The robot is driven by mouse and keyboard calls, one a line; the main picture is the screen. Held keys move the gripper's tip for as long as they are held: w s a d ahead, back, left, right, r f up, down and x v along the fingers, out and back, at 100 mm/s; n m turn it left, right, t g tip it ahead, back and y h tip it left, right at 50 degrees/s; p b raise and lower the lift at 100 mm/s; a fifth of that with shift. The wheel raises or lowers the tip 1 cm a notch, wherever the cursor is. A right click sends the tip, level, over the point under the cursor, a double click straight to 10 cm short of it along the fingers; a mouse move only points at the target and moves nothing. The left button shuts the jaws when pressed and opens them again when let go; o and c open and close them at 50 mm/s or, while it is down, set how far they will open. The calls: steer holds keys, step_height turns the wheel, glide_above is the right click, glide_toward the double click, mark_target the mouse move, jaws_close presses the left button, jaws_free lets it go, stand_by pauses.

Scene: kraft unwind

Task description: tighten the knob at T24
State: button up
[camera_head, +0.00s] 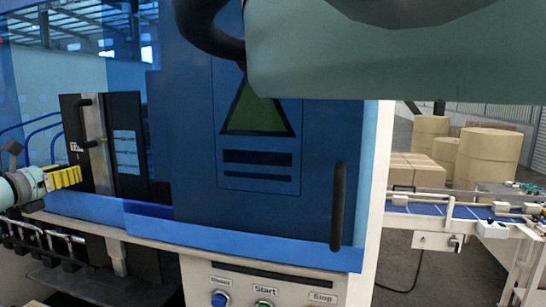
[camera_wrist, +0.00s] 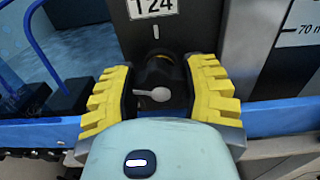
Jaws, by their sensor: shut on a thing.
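The T24 label (camera_wrist: 153,7) shows on a dark panel at the top of the wrist view. Below it is a dark round knob (camera_wrist: 160,72) with a brass-coloured part and a pale lever-like piece (camera_wrist: 153,95) in front. My gripper (camera_wrist: 160,88) has yellow ribbed fingers, one on each side of the knob, and is shut on it. Finger contact at the knob's sides is partly hidden. In the head view my gripper (camera_head: 64,177) reaches in from the left edge towards the dark panel unit (camera_head: 124,140); the knob cannot be made out there.
A blue machine door (camera_head: 190,180) with a black handle (camera_head: 338,205) fills the middle. Buttons, including Start (camera_head: 264,303), sit below it. A conveyor (camera_head: 450,211), boxes (camera_head: 410,172) and large rolls (camera_head: 487,155) are at right. Blue tubes (camera_wrist: 45,45) stand left of the knob.

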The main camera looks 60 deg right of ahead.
steer(key=m+b, duration=0.2)
steer(key=b, duration=0.1)
steer(key=shift+s+f+m, duration=0.1)
steer(key=shift+f+m, duration=0.2)
steer(key=shift+m, duration=0.1)
steer(key=shift+r+m+b, duration=0.15)
steer(key=shift+m+b, duration=0.55)
steer(key=shift+b, duration=0.5)
steer(key=shift+r+m+b, duration=0.2)
steer(key=shift+m+b, duration=0.1)
steer(key=o, duration=1.3)
steer(key=shift+c, duration=0.2)
